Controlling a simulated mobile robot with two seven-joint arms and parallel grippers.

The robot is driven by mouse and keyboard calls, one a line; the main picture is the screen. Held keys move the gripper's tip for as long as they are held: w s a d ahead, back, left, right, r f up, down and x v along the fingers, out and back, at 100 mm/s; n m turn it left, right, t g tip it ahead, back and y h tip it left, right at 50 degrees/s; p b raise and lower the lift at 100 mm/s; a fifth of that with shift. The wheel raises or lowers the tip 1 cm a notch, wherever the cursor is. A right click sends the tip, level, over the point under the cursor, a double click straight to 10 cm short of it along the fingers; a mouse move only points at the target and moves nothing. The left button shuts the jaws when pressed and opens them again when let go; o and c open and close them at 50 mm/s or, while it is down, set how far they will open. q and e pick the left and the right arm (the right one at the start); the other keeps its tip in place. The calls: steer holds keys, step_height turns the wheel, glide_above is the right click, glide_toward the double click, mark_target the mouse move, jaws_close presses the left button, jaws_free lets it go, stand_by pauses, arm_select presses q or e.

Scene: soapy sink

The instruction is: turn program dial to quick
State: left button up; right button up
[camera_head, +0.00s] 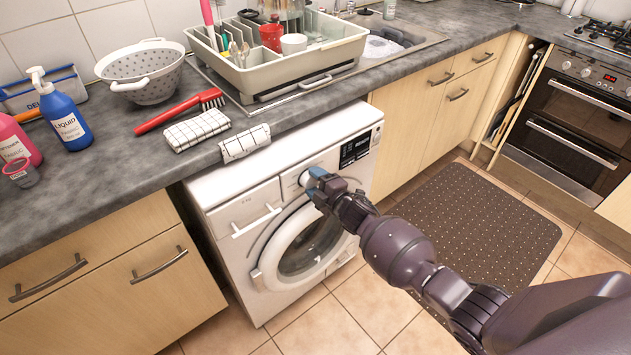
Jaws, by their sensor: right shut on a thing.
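A white washing machine (232,240) stands under the grey counter, with its round door (309,243) facing me. Its program dial (304,179) is on the upper front panel, left of a dark display (355,149). Most of the dial is hidden behind my right gripper (314,178), which has blue fingertips. My right gripper is shut on the dial. The dial's markings are too small and too covered to read. My left gripper is not in this view.
A detergent drawer (248,209) with a handle is left of the dial. On the counter (115,185) are a dish rack (277,77), colander (148,82), red brush (180,112), folded checked cloth (197,130) and blue bottle (66,121). A dark mat (480,230) lies on the floor at right.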

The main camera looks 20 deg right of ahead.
steer(key=m, duration=0.4)
steer(key=shift+y, duration=0.3)
steer(key=shift+f+m, duration=0.15)
steer(key=shift+m, duration=1.15)
steer(key=o, duration=0.9)
steer(key=shift+s+d+p, duration=0.25)
steer(key=shift+s+p, duration=0.2)
steer(key=shift+s, duration=0.1)
steer(key=p+v, duration=0.1)
steer(key=v, duration=0.8)
steer(key=shift+s+d, duration=0.2)
